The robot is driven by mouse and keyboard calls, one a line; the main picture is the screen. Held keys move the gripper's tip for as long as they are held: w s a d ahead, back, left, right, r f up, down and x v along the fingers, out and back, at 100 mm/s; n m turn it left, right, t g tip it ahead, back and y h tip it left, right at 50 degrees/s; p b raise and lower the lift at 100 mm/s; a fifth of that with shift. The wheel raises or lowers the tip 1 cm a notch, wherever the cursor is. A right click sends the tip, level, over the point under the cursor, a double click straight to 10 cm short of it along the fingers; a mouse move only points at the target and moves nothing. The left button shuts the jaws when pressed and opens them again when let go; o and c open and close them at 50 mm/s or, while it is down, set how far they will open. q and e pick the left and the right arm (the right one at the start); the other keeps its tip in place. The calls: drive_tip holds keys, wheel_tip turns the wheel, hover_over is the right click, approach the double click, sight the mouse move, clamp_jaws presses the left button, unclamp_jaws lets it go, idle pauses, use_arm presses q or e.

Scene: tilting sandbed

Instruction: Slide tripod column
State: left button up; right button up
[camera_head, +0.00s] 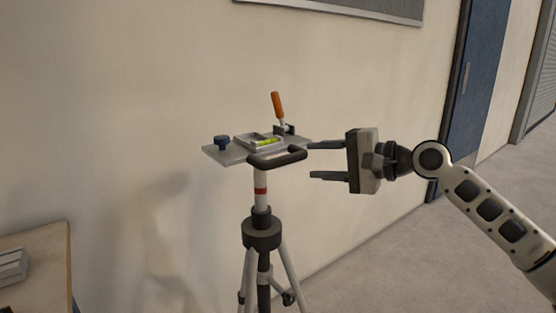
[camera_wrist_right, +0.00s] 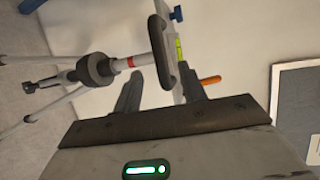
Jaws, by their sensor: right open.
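The tripod (camera_head: 262,235) stands near the wall with its legs spread. Its light column (camera_head: 260,180) has a red band and rises from a dark collar. A grey top plate (camera_head: 222,155) carries a black handle (camera_head: 278,160), a yellow-green level vial, a blue knob and an orange-handled lever. My right gripper (camera_head: 312,160) is open and empty, just right of the handle, fingers pointing left towards it. In the right wrist view the handle (camera_wrist_right: 160,52) lies ahead of the two fingers (camera_wrist_right: 160,90), seemingly apart from them. The column (camera_wrist_right: 130,62) shows beside it. My left gripper is out of view.
A wooden table (camera_head: 45,245) with a grey object (camera_head: 12,265) on it stands at the lower left. A pale wall is behind the tripod. A blue door (camera_head: 480,85) is at the right. The floor right of the tripod looks clear.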

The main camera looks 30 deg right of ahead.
sight(290, 160)
drive_tip(key=p+x, duration=0.2)
drive_tip(key=x, duration=0.7)
drive_tip(key=shift+w+a+r, duration=0.1)
drive_tip(key=shift+w, duration=0.1)
drive_tip(key=shift+w+a+f, duration=0.2)
drive_tip(key=shift+w, duration=0.15)
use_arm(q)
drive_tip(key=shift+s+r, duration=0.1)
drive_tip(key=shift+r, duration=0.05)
